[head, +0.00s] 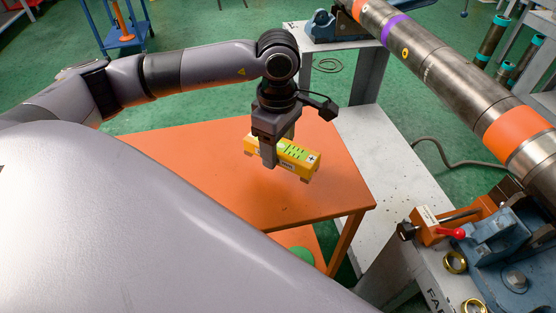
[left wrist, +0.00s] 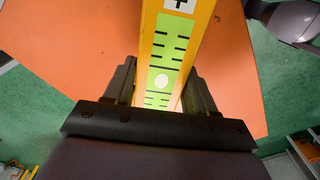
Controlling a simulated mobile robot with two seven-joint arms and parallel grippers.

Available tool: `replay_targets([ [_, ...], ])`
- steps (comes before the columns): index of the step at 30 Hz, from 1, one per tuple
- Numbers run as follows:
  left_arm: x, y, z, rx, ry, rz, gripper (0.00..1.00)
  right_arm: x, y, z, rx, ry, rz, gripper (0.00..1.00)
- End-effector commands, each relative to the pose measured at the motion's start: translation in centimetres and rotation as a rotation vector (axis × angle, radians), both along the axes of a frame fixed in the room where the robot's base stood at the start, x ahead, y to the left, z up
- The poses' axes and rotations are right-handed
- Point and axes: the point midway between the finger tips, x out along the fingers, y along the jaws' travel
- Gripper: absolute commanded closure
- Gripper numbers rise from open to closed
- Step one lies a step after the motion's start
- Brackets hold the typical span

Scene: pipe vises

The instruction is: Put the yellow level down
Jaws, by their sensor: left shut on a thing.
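The yellow level (head: 299,157) is a short bar with a green marked face and a plus sign. My left gripper (head: 275,157) is shut on it from above, with one finger on each side. The level seems to be held over the orange table (head: 190,165); I cannot tell how large the gap beneath it is. In the left wrist view the level (left wrist: 172,60) runs up between the fingers of my left gripper (left wrist: 160,95), with the orange table top behind it. My right gripper is not in view.
A large steel pipe (head: 440,70) with purple and orange bands crosses the upper right. A blue vise (head: 500,250) with an orange part and red-tipped handle stands at lower right, near brass rings (head: 454,262). The orange table top around the level is bare.

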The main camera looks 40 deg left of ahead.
Motion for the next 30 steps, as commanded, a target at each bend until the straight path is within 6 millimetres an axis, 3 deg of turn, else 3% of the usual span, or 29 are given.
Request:
replay_targets([
  [5, 0.0, 0.0, -1.1, -0.001, -0.002, 0.0, 0.99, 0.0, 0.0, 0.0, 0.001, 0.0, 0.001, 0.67],
  [12, 0.0, -0.1, -4.4, -0.002, -0.001, 0.0, 0.99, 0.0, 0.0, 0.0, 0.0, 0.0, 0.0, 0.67],
  [23, 0.1, -0.1, -4.9, -0.002, -0.004, -0.001, 0.99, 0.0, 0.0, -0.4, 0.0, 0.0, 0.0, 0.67],
  [24, 0.0, 0.0, -4.9, -0.001, -0.002, -0.001, 0.38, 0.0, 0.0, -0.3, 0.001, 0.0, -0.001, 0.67],
  [26, 0.0, 0.0, -4.8, -0.001, -0.002, -0.001, 0.19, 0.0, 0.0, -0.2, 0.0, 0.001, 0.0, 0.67],
  [30, 0.0, 0.0, -4.8, -0.001, -0.001, -0.001, 0.19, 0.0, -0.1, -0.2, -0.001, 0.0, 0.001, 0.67],
])
